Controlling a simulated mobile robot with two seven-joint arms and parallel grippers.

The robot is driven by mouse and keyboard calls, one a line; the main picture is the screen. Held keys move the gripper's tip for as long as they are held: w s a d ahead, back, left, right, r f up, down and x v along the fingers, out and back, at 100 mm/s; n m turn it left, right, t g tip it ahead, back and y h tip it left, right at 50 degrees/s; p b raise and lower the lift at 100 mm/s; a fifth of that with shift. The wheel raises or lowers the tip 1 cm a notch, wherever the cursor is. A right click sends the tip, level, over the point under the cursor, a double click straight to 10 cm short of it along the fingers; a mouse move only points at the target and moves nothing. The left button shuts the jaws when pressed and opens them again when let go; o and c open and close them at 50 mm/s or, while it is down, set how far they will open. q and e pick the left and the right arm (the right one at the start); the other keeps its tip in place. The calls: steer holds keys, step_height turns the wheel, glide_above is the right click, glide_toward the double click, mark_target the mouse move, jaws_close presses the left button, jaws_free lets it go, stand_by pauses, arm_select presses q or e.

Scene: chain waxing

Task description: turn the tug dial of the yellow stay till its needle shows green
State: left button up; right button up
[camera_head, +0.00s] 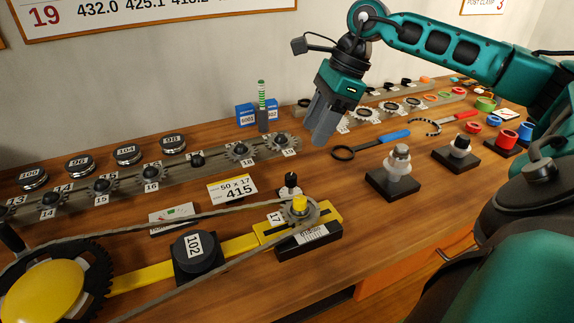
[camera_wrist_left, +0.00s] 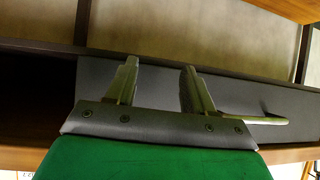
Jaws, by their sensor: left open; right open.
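The yellow stay (camera_head: 240,245) runs across the bench front between a large black toothed wheel (camera_head: 98,268) with a yellow disc (camera_head: 42,292) and a small cog tagged 17 (camera_head: 318,213). A yellow knob (camera_head: 299,204) stands over this cog; I cannot tell whether it is the tug dial. A black block tagged 102 (camera_head: 180,262) sits on the stay. A pale plate with small coloured marks (camera_head: 165,220) lies behind; no needle can be read. My right gripper (camera_head: 319,140) is open and empty, behind and above the knob. My left gripper (camera_wrist_left: 158,88) is open and empty in the left wrist view.
A chain (camera_head: 120,225) loops around the wheel and cog. Rows of numbered cogs (camera_head: 150,186) and round pucks (camera_head: 125,154) stand behind. A black knob (camera_head: 290,183) stands close behind the stay. Black-based stands (camera_head: 393,188) are to the right. Bare wood lies right of the stay.

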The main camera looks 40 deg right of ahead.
mark_target(292, 175)
steer(key=x, duration=1.1)
steer(key=shift+a+f+p, duration=0.15)
steer(key=shift+f+p, duration=0.05)
steer(key=shift+p, duration=0.15)
jaws_close()
